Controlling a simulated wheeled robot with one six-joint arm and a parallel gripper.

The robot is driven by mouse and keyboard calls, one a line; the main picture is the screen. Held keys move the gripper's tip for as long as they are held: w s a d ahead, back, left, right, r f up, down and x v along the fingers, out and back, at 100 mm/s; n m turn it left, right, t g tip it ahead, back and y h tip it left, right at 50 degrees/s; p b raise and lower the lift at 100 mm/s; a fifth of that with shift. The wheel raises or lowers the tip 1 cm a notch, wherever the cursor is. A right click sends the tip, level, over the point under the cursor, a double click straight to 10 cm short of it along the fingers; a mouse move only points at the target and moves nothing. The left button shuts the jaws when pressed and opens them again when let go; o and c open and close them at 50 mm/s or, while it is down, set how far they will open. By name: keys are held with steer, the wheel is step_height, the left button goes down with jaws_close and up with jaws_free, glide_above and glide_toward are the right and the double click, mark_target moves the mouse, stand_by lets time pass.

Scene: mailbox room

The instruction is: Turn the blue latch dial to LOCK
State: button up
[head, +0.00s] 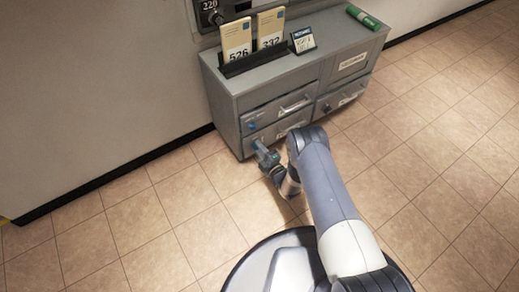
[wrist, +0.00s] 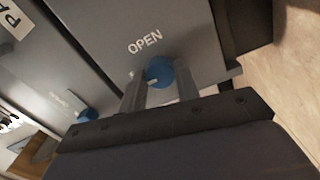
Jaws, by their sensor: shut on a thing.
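The blue latch dial (wrist: 159,71) is on the grey drawer front, below the printed word OPEN in the wrist view. In the head view it is at the lower left of the grey cabinet (head: 300,68), mostly hidden by my gripper (head: 261,150). My gripper also shows in the wrist view (wrist: 159,84), with one finger on each side of the dial, shut on it. A small pale mark is on the dial's left side. I cannot read the word LOCK in either view.
A second blue dial (wrist: 87,115) is on the neighbouring drawer; it also shows in the head view (head: 252,126). On the cabinet top are numbered cards (head: 237,40), a small dark sign (head: 303,39) and a green cylinder (head: 363,17). The tiled floor (head: 150,230) is clear.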

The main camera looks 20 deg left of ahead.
stand_by(0.4)
steer(key=o, duration=1)
steer(key=shift+p+v, duration=2.05)
steer(key=shift+v, duration=3.35)
steer(key=b+x, duration=0.4)
steer(key=x, duration=0.6)
steer(key=shift+w+a, duration=0.25)
steer(key=shift+a, duration=0.05)
